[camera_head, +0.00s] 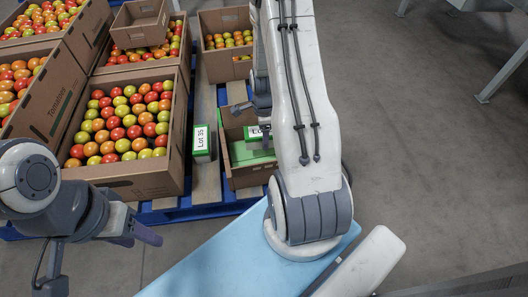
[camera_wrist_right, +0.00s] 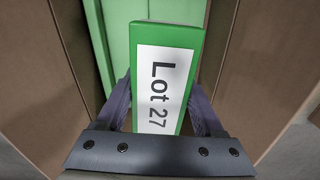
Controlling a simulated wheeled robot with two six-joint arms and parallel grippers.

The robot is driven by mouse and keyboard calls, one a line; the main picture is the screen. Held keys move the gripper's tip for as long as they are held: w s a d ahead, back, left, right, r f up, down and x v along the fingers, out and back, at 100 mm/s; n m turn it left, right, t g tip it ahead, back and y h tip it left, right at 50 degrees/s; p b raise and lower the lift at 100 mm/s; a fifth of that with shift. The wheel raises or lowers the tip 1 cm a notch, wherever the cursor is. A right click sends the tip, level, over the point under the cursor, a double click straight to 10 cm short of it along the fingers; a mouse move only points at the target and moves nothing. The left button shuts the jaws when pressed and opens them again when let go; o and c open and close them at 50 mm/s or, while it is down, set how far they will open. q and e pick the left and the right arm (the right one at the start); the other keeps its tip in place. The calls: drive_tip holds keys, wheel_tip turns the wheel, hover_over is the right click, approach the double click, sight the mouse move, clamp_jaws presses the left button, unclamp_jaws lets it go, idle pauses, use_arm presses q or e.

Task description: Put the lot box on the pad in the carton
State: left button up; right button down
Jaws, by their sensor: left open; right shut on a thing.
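The lot box is a green box with a white label reading "Lot 27" (camera_wrist_right: 160,85). My right gripper (camera_wrist_right: 163,108) is shut on it, one finger on each side. In the head view part of this box (camera_head: 256,132) shows beside my right arm, over the small open carton (camera_head: 228,129). A green pad (camera_head: 248,157) lies in the carton; part of the pad (camera_wrist_right: 112,30) shows behind the box in the right wrist view. I cannot tell if box and pad touch. My left gripper (camera_head: 147,226) is open and empty at the lower left, away from the carton.
Another green-and-white box, "Lot 35" (camera_head: 202,143), stands on the blue pallet (camera_head: 215,208) left of the carton. A large tomato carton (camera_head: 135,183) stands further left, with more tomato cartons behind. My arm hides the carton's right part. Grey floor is clear at right.

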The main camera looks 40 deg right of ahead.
sight(264, 153)
wheel_tip(264, 153, down, 6)
drive_tip(key=b, duration=0.3)
drive_tip(key=shift+r, duration=0.1)
unclamp_jaws()
